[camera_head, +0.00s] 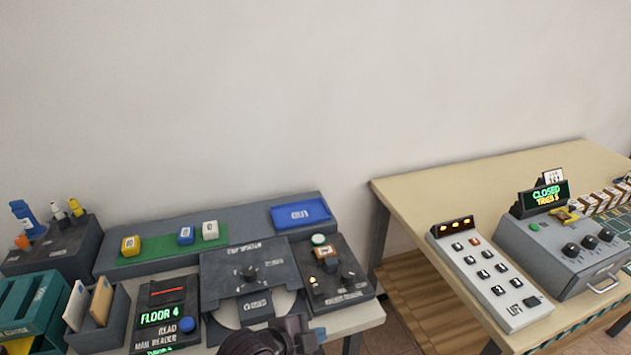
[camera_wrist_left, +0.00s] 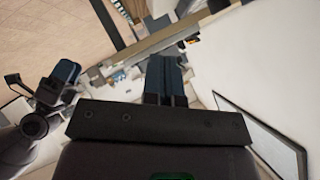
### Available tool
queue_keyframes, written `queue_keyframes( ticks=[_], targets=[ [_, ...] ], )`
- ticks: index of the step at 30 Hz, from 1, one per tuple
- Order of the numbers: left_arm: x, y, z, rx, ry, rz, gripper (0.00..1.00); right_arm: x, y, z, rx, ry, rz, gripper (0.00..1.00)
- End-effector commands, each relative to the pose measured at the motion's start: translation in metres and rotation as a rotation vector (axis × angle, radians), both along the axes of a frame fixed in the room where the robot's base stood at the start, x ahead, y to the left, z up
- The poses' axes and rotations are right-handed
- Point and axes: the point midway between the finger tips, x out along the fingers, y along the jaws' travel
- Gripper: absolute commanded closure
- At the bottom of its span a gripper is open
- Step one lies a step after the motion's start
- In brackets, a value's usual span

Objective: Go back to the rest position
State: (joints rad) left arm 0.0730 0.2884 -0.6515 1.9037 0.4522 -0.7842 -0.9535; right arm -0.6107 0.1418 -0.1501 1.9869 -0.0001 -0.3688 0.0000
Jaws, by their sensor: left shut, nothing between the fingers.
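My left gripper (camera_head: 318,335) shows only in part at the bottom edge of the head view, dark, in front of the near edge of the left table. In the left wrist view its two dark blue fingers (camera_wrist_left: 166,76) are together with nothing between them. My right gripper (camera_wrist_left: 62,76) appears at the left of the left wrist view, with dark blue fingers; whether they are open or shut is unclear. It does not show in the head view.
The left table holds a dial panel (camera_head: 250,272), a floor-4 mail reader (camera_head: 165,312), a button panel (camera_head: 338,272) and a blue tray (camera_head: 300,213). The right wooden table (camera_head: 440,195) bears a keypad (camera_head: 490,278) and a grey box reading CLOSED (camera_head: 570,250). A floor gap separates the tables.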

Motion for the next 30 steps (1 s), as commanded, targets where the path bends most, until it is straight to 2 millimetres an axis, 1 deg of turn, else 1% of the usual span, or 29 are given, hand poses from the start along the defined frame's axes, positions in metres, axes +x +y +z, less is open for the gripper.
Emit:
queue_keyframes(
  ticks=[1, 5, 6, 8, 9, 14, 15, 18, 21, 24, 27, 30],
  targets=[
    [-0.003, 0.016, -0.008, -0.049, 0.038, 0.098, 1.00, 0.001, 0.000, 0.000, 0.000, -0.001, 0.000, 0.57],
    [-0.008, 0.062, -0.025, -0.169, 0.115, 0.346, 1.00, 0.003, 0.001, 0.002, 0.000, -0.007, 0.002, 0.57],
    [-0.012, 0.077, -0.030, -0.205, 0.136, 0.421, 1.00, 0.004, 0.001, 0.002, 0.000, -0.009, 0.002, 0.57],
    [-0.018, 0.100, -0.039, -0.255, 0.162, 0.528, 1.00, 0.006, 0.001, 0.004, 0.000, -0.012, 0.004, 0.57],
    [-0.024, 0.115, -0.044, -0.284, 0.176, 0.597, 1.00, 0.007, 0.001, 0.004, 0.000, -0.015, 0.004, 0.57],
    [-0.052, 0.174, -0.064, -0.389, 0.215, 0.844, 1.00, 0.010, 0.002, 0.007, 0.000, -0.023, 0.006, 0.57],
    [-0.060, 0.189, -0.069, -0.412, 0.223, 0.901, 1.00, 0.011, 0.002, 0.008, 0.000, -0.024, 0.006, 0.57],
    [-0.082, 0.222, -0.077, -0.461, 0.228, 1.027, 1.00, 0.011, 0.002, 0.008, 0.000, -0.025, 0.006, 0.57],
    [-0.103, 0.249, -0.084, -0.498, 0.229, 1.127, 1.00, 0.010, 0.002, 0.008, 0.000, -0.023, 0.006, 0.57],
    [-0.117, 0.266, -0.087, -0.522, 0.225, 1.190, 1.00, 0.008, 0.001, 0.007, 0.000, -0.020, 0.004, 0.57],
    [-0.124, 0.274, -0.088, -0.533, 0.222, 1.218, 1.00, 0.005, 0.001, 0.005, -0.001, -0.014, 0.003, 0.57],
    [-0.125, 0.276, -0.088, -0.537, 0.222, 1.224, 1.00, 0.002, 0.000, 0.003, -0.001, -0.008, 0.001, 0.57]
  ],
)
